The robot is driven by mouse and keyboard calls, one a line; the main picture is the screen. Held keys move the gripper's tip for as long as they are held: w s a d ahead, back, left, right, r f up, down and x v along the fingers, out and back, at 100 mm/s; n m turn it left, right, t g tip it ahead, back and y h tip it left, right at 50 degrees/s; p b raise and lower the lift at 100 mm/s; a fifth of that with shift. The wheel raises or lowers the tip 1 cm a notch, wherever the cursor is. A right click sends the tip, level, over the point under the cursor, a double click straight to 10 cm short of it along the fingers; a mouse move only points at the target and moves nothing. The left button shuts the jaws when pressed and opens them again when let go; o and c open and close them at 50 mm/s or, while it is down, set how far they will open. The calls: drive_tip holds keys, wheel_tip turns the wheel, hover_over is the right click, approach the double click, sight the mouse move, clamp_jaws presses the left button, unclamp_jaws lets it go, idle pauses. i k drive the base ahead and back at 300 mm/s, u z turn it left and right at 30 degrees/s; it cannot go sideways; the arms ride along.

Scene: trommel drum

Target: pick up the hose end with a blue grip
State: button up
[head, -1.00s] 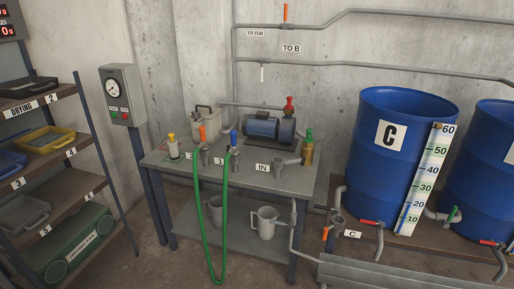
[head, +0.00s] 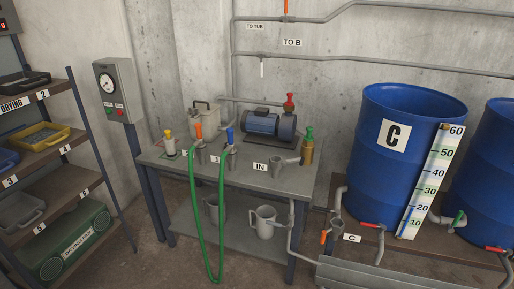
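The hose end with a blue grip (head: 230,137) stands upright in a grey holder on the grey bench, left of the IN label. A green hose (head: 222,205) runs from it, hangs in a loop over the bench's front edge and comes back up to a second end with an orange grip (head: 198,131). The orange-gripped end stands just left of the blue one. My gripper is not in view.
The bench (head: 240,179) also holds a blue pump (head: 262,123), a yellow-topped bottle (head: 169,144), a green-topped brass fitting (head: 308,147) and a jerrycan (head: 203,115). A shelf rack (head: 60,148) stands left; blue drum C (head: 395,165) stands right.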

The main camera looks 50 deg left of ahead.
sight(231, 150)
drive_tip(key=z, duration=0.05)
drive_tip(key=i, duration=1.85)
drive_tip(key=z, duration=0.9)
drive_tip(key=k, duration=0.15)
drive_tip(key=u, duration=3.7)
